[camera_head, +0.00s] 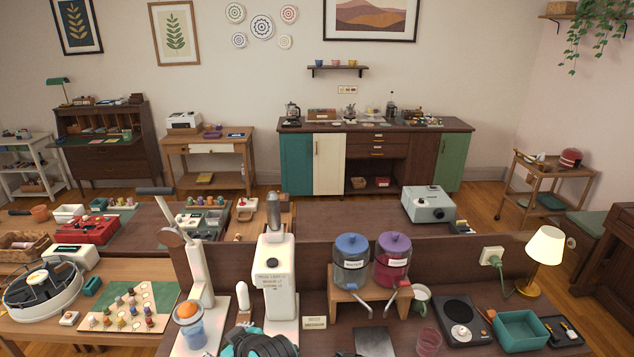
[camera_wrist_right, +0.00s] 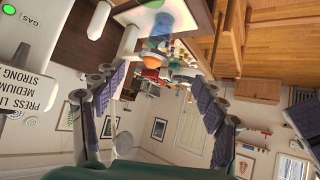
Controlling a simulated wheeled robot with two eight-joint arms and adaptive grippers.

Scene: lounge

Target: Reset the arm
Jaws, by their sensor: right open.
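My right gripper (camera_wrist_right: 150,88) is open in the right wrist view, its two padded fingers spread wide with nothing between them. The view is tilted and looks out across the room. In the head view, a dark and teal part at the bottom edge, in front of the white soda machine (camera_head: 276,280), looks like my right gripper (camera_head: 260,343); its fingers cannot be made out there. The soda machine also stands close at the left of the wrist view (camera_wrist_right: 22,85). My left gripper is not in view.
A white lever press (camera_head: 198,270) and a blue glass (camera_head: 192,334) with an orange on top stand left of the soda machine. Two drink dispensers (camera_head: 352,262) on a wooden stand, a pink glass (camera_head: 429,342), a teal tray (camera_head: 521,331) and a lit lamp (camera_head: 545,246) are to the right.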

